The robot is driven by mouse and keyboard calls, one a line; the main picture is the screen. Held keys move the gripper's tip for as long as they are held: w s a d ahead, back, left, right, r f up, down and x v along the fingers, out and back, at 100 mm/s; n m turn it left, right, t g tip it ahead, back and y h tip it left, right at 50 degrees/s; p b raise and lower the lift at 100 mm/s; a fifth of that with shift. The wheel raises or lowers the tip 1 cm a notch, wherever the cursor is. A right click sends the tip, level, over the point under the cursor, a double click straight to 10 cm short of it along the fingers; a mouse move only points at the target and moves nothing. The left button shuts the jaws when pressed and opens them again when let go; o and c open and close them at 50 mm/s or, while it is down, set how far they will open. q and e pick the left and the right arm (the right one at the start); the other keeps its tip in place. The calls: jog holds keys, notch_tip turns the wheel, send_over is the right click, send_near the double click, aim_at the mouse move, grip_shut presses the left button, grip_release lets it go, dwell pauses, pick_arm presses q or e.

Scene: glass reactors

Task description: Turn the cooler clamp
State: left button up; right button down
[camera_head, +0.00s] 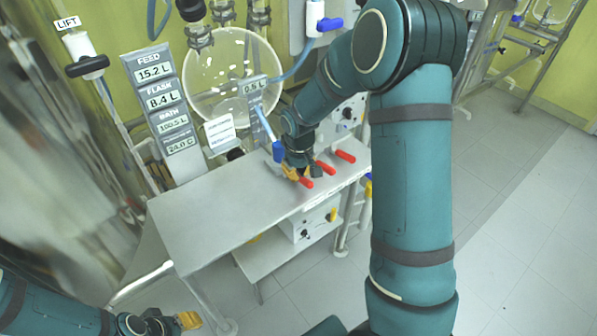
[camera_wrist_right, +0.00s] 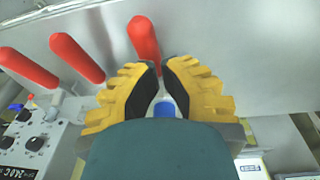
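No label shows which is the cooler clamp. My right gripper (camera_head: 291,172) is at the nearest handle. In the right wrist view, the yellow-and-black fingers (camera_wrist_right: 162,68) are close together on the narrow lower end of that red handle (camera_wrist_right: 145,42); its base is hidden between them. The other two handles (camera_wrist_right: 77,57) and (camera_wrist_right: 28,68) stand to the left. My left gripper (camera_head: 189,320) is low at the left, away from the bench.
The grey bench top (camera_head: 205,220) is bare at the left. Behind it stand a round glass vessel (camera_head: 215,75) and a display column (camera_head: 160,98). A control box (camera_head: 312,222) sits on the lower shelf. Open floor (camera_head: 510,240) lies to the right.

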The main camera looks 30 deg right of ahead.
notch_tip(320, 180, up, 13)
jog(key=s+p, duration=0.2)
jog(key=p, duration=0.1)
jog(key=shift+a+f+p, duration=0.15)
jog(key=shift+a+p, duration=0.25)
jog(key=shift+a, duration=0.05)
